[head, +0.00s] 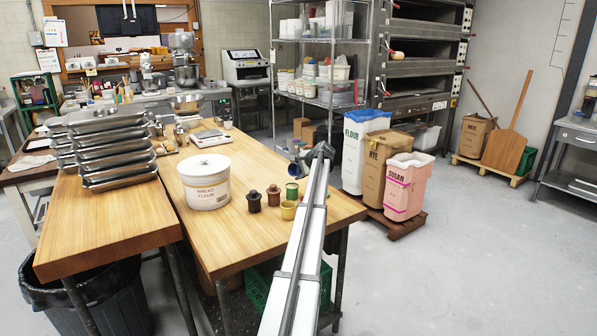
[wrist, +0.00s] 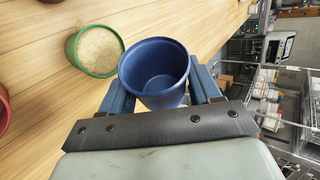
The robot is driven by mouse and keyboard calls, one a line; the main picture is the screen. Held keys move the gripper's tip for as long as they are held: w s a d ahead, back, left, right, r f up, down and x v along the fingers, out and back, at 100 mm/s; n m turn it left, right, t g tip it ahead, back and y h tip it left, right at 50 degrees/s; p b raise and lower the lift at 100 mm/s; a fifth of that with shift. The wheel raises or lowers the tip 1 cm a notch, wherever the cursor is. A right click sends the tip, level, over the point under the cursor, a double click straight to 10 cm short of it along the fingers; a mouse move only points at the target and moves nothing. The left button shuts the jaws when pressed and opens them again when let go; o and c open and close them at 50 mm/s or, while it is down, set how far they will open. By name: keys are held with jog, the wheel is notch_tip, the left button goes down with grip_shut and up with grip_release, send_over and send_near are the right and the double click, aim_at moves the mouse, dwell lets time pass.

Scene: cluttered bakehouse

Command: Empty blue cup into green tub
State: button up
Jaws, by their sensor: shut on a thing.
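The blue cup (wrist: 154,66) is between the two blue fingers of my gripper (wrist: 162,88) in the wrist view, and the gripper is shut on it. Its mouth faces the camera, and I see only bare blue wall and floor inside. A green container (head: 292,190) stands near my arm.
Stacked metal trays (head: 115,165) are at left. Ingredient bins (head: 405,185) stand beyond the right edge. A red rim (wrist: 3,108) shows in the wrist view.

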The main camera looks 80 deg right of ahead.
jog(key=shift+s+d+r+m+t+y, duration=0.15)
jog(key=shift+d+m+t+y, duration=0.25)
jog(key=shift+y, duration=0.3)
jog(key=m+y, duration=0.1)
jog(key=m+t+y, duration=0.1)
jog(key=shift+f+y, duration=0.3)
jog(key=shift+y, duration=0.1)
jog(key=shift+a+f+m+t+y, duration=0.15)
jog(key=shift+f+m+t+y, duration=0.15)
jog(key=shift+m+t+y, duration=0.5)
jog(key=m+t+y, duration=0.1)
jog(key=a+f+m+t+y, duration=0.1)
jog(key=y, duration=0.1)
jog(key=shift+w+a+f+m, duration=0.15)
jog(key=shift+w+m, duration=0.15)
jog(key=shift+w, duration=0.05)
jog(key=shift+r, duration=2)
